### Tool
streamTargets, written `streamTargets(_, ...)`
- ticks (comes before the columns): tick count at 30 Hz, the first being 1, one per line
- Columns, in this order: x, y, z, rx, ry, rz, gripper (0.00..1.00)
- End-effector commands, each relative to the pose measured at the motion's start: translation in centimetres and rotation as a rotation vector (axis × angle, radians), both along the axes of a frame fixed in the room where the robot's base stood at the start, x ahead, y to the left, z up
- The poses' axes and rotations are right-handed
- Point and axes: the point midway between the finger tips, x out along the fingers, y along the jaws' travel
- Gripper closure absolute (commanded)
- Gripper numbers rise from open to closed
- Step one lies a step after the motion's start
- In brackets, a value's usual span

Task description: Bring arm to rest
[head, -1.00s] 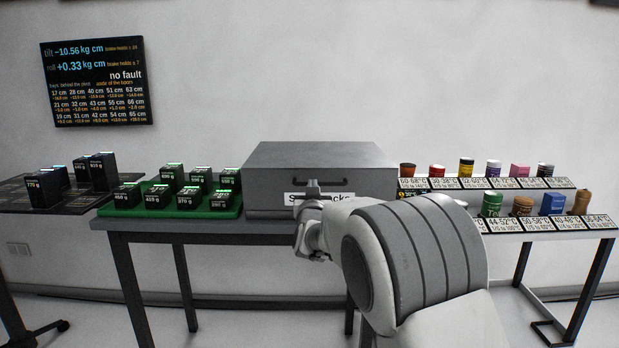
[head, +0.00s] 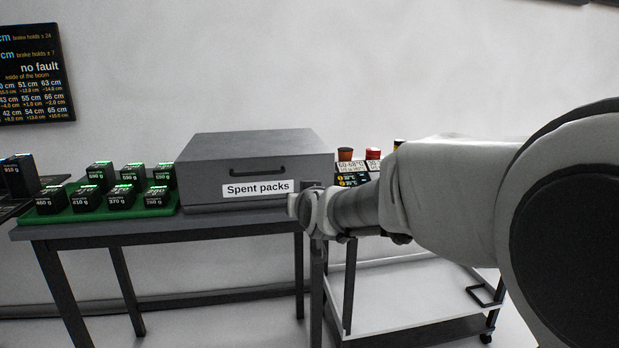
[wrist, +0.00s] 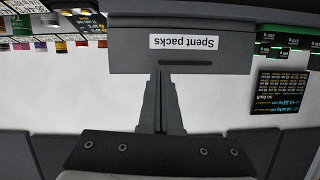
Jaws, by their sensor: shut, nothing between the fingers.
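My arm reaches in from the right of the head view, with my gripper (head: 296,205) in front of the right end of the grey box labelled "Spent packs" (head: 250,160). The wrist view is upside down and shows my gripper (wrist: 160,75) with its two fingers together and nothing between them. The fingertips appear just under the box's handle and label (wrist: 184,42) in that picture. I cannot tell the exact gap between the fingertips and the box.
A green tray (head: 95,213) of black packs stands left of the box on the grey table (head: 215,226). Beyond my arm, coloured containers (head: 345,154) stand with temperature cards above a white cart shelf (head: 400,295). A display (head: 35,75) hangs on the wall at left.

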Motion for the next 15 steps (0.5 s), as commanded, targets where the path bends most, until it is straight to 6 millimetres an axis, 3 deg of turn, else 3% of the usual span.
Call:
streamTargets(1,-1.8,-1.6,0.5,-0.004,0.039,-0.003,1.00)
streamTargets(6,-8.1,-5.7,-0.1,-0.030,0.198,-0.009,1.00)
streamTargets(15,-21.3,-12.0,-3.1,-0.095,0.482,-0.064,1.00)
